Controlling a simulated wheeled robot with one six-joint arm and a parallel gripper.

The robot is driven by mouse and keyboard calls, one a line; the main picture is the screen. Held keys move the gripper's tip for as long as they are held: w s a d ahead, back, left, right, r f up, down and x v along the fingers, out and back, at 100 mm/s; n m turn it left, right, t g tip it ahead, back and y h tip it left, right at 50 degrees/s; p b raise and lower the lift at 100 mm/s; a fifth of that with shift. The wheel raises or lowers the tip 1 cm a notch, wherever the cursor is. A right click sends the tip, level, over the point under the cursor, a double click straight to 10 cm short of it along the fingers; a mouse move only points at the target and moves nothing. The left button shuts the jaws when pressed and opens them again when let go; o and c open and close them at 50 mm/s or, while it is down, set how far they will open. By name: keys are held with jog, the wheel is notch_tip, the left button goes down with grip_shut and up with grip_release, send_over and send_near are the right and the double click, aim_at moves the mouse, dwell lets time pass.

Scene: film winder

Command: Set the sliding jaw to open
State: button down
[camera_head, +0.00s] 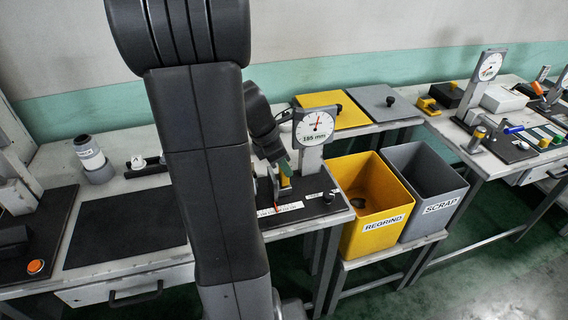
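A dial gauge (314,126) marked 185 mm stands on a grey post at the bench's right end. Its black base plate (318,198) carries white label strips and a small black knob. A yellow block (286,178) and small upright metal parts stand at the left of this plate, close to a red mark. The sliding jaw seems to be among these parts, but I cannot single it out. My gripper (279,172) points down over them from above, left of the gauge post. Its fingertips blend with the parts, so contact and opening are unclear. My arm hides the plate's left side.
A yellow REGRIND bin (371,226) and a grey SCRAP bin (440,205) stand right of the bench. A black mat (125,225) lies clear at left. A grey cylinder (93,160) stands behind it. Another equipped bench (515,140) is at far right.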

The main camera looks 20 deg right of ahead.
jog(key=shift+d+p, duration=0.5)
jog(key=shift+d, duration=1.25)
jog(key=c, duration=1.2)
grip_release()
jog(key=shift+a+r, duration=0.1)
jog(key=v, duration=1.3)
jog(key=shift+a+r+p, duration=0.15)
jog(key=shift+r+p, duration=0.1)
jog(key=shift+p, duration=0.15)
jog(key=shift+f, duration=0.15)
jog(key=shift+a+f+b+x, duration=0.1)
jog(key=shift+a+b+x, duration=0.15)
jog(key=shift+x, duration=1.9)
jog(key=shift+a+f+b+x, duration=0.1)
jog(key=shift+a+b+x, duration=0.1)
jog(key=shift+x, duration=1.95)
jog(key=shift+a+f+b+x, duration=0.1)
jog(key=shift+a+b+x, duration=0.15)
jog(key=shift+x, duration=1.85)
jog(key=shift+r, duration=0.1)
